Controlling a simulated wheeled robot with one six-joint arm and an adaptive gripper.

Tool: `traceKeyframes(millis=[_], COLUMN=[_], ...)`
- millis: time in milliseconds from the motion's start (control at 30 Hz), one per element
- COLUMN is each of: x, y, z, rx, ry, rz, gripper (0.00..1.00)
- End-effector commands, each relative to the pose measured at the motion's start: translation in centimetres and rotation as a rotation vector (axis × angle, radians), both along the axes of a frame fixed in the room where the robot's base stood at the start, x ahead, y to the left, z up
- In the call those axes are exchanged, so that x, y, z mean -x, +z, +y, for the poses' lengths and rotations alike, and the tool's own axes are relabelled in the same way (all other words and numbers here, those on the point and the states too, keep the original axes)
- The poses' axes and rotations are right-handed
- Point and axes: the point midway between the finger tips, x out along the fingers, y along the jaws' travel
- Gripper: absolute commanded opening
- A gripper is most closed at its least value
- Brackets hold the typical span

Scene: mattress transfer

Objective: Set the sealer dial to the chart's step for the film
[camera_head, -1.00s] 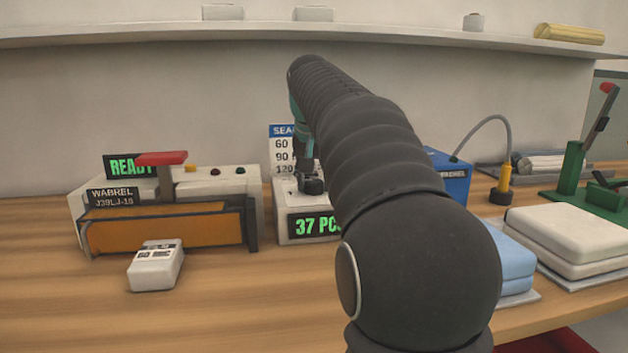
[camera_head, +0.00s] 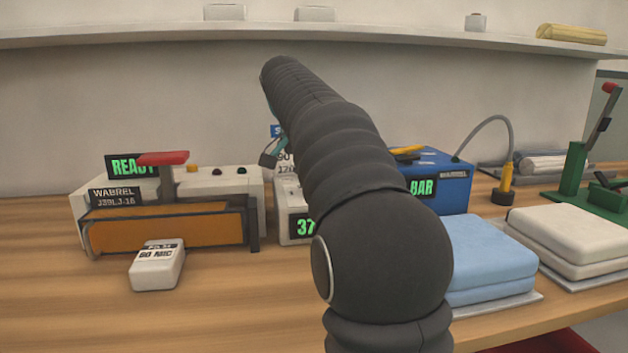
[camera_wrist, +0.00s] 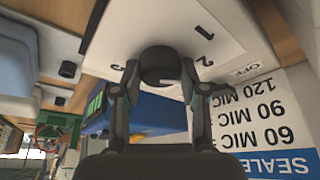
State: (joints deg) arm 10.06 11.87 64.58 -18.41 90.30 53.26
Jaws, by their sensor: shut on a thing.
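In the wrist view my gripper (camera_wrist: 159,72) has its fingers closed on the sides of a round black knob (camera_wrist: 159,60) on a white face. Printed "1", "2" and "OFF" show around it; where the knob points is unclear. In the head view the arm hides most of this, and a fingertip shows beside the chart (camera_head: 287,168). The wrist view shows the chart (camera_wrist: 265,115) upside down, with 60, 90 and 120 MIC rows; its step column is not readable. The sealer (camera_head: 165,225) reads READY.
A white box (camera_head: 290,225) with a green "37" display stands right of the sealer. A blue box (camera_head: 450,190) reading BAR is behind the arm. Blue pads (camera_head: 485,255) and white pads (camera_head: 570,235) lie at right. The table's left front is clear.

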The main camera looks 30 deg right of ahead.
Motion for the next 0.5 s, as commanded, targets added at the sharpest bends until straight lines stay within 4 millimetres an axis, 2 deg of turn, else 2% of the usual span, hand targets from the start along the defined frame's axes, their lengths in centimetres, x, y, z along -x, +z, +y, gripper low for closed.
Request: traceKeyframes(millis=[433,467,500], x=[-0.01,-0.01,-0.01], y=[-0.06,-0.06,-0.04], z=[0.04,0.04,0.03], rx=[-0.002,-0.002,-0.002], ry=[-0.009,-0.009,-0.009], rz=[0.001,0.001,0.001], gripper=[0.08,0.5,0.6])
